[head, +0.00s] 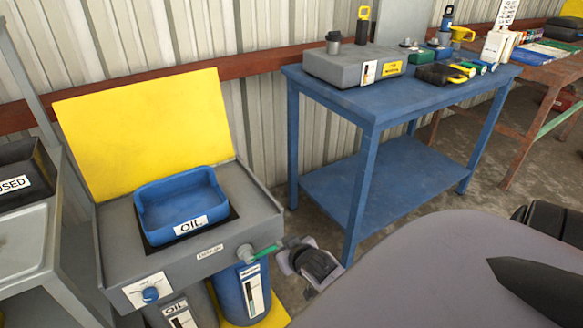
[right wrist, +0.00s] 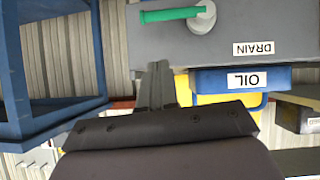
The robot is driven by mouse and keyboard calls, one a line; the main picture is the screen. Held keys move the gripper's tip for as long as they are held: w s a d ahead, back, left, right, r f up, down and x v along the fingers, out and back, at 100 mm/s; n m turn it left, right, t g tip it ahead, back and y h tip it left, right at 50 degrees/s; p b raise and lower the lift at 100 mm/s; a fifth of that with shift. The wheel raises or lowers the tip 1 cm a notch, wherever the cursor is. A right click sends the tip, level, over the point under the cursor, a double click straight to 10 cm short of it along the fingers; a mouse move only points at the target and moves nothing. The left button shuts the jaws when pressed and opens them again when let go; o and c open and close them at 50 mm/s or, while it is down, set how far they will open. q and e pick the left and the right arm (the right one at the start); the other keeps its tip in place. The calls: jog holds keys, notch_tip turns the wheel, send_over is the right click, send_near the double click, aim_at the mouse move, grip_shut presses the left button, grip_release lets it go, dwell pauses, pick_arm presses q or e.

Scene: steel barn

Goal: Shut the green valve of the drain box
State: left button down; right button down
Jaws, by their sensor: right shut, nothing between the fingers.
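The grey drain box (head: 120,245) stands at the left, with a blue OIL tray (head: 181,205) on top. On its front, the green valve (head: 266,251) has a lever pointing right from a grey round pivot, roughly level. In the right wrist view, which looks upside down, the lever of the green valve (right wrist: 170,14) and its pale pivot show at the top, with the DRAIN label beside them. My right gripper (head: 294,245) is just right of the lever's end, shut and empty. In the wrist view my right gripper (right wrist: 155,72) is apart from the lever. My left gripper is not in view.
A yellow panel (head: 140,125) rises behind the box. A blue workbench (head: 350,100) with tools is at the right; a USED bin (head: 20,170) is at the far left.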

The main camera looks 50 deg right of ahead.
jog(key=shift+v, duration=2.3)
jog(key=shift+d, duration=0.1)
jog(key=s+a+f+n+y+p, duration=0.1)
jog(key=s+a+n+y, duration=0.1)
jog(key=s+a, duration=0.4)
jog(key=s+a+f+n+y+p, duration=0.1)
jog(key=s+a+n+y, duration=0.1)
jog(key=s+a, duration=0.4)
jog(key=a+y, duration=0.1)
jog(key=a, duration=0.3)
jog(key=shift+a+n+y, duration=0.3)
jog(key=shift+a, duration=0.1)
jog(key=shift+f+g, duration=0.15)
jog(key=shift+g, duration=0.15)
